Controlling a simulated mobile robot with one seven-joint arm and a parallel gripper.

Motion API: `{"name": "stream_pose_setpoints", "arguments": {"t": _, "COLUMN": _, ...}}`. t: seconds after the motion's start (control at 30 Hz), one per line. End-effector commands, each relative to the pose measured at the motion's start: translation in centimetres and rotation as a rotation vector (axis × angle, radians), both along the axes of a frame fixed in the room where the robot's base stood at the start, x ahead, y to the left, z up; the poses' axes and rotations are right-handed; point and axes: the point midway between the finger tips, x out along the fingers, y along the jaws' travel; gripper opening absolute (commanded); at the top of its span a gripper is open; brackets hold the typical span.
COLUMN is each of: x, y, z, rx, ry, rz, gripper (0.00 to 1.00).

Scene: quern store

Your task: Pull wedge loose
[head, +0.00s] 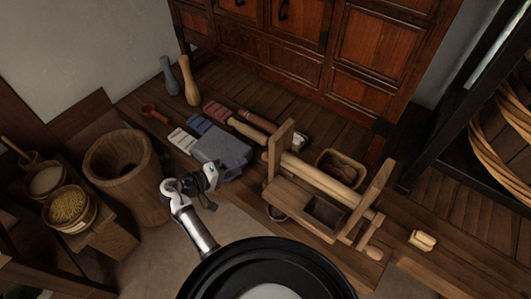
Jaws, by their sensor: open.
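A grey-blue block (222,148), mallets and brushes lie behind my gripper. A wooden mortar (127,175) and filled tubs (70,208) stand left. A basket (340,168) sits behind the device, a pale yellow piece (422,240) right of it. A cabinet (335,50) closes the back.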

Motion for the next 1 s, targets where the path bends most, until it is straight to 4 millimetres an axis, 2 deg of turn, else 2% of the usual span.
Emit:
{"name": "stream_pose_setpoints", "arguments": {"t": 0.3, "x": 3.7, "y": -5.7, "z": -1.4, "rx": 0.001, "ry": 0.002, "rz": -0.004, "gripper": 0.51}}
{"name": "stream_pose_setpoints", "arguments": {"t": 0.5, "x": 5.4, "y": -8.2, "z": -2.2, "rx": 0.001, "ry": 0.001, "rz": -0.001, "gripper": 0.51}}
{"name": "stream_pose_setpoints", "arguments": {"t": 0.7, "x": 6.2, "y": -9.4, "z": -2.6, "rx": 0.002, "ry": 0.001, "rz": 0.000, "gripper": 0.51}}
{"name": "stream_pose_setpoints", "arguments": {"t": 1.0, "x": 6.3, "y": -9.4, "z": -2.6, "rx": 0.002, "ry": 0.001, "rz": 0.001, "gripper": 0.50}}
